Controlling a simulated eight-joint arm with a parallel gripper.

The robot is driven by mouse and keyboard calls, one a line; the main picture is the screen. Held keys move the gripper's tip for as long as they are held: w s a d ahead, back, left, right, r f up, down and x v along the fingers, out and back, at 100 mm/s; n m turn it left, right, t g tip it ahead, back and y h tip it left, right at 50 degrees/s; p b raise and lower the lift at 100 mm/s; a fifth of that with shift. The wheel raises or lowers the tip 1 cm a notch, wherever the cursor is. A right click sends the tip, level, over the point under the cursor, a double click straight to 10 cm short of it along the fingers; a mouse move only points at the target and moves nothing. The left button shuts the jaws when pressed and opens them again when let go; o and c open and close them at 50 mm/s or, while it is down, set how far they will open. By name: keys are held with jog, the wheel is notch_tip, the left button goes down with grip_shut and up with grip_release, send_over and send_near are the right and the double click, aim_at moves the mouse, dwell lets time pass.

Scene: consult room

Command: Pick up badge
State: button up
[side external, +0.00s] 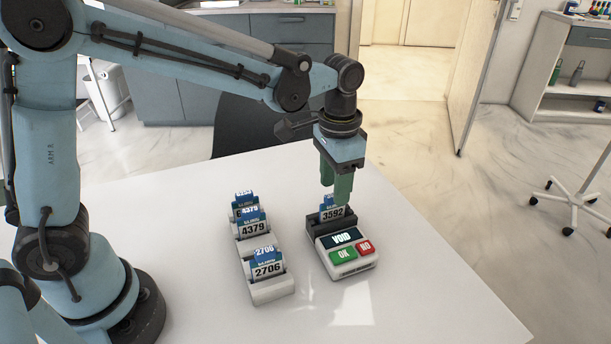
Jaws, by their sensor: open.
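A badge numbered 3592 (333,215), white with a blue top, stands upright in the dark slot of a card reader (348,265). The reader's screen (342,238) reads VOID. It has a green OK button (343,256) and a red NO button (365,247). My gripper (337,194) is open and points down at the reader, its green fingers at the top of badge 3592. One finger partly covers the badge, and I cannot tell whether they touch. To the left, a pale rack (271,291) holds badge 2706 (267,268), badge 4379 (253,227) and a partly hidden badge (242,200) behind.
The white table (170,215) is clear in front of the rack and at the reader's right. A dark chair back (240,125) stands behind the table. Cabinets, an open door (478,65) and a shelf unit (560,95) are farther back.

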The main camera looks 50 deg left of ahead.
aim_at(332, 213)
jog(key=f, duration=0.4)
jog(key=shift+s+f, duration=0.2)
jog(key=shift+f, duration=0.2)
grip_shut()
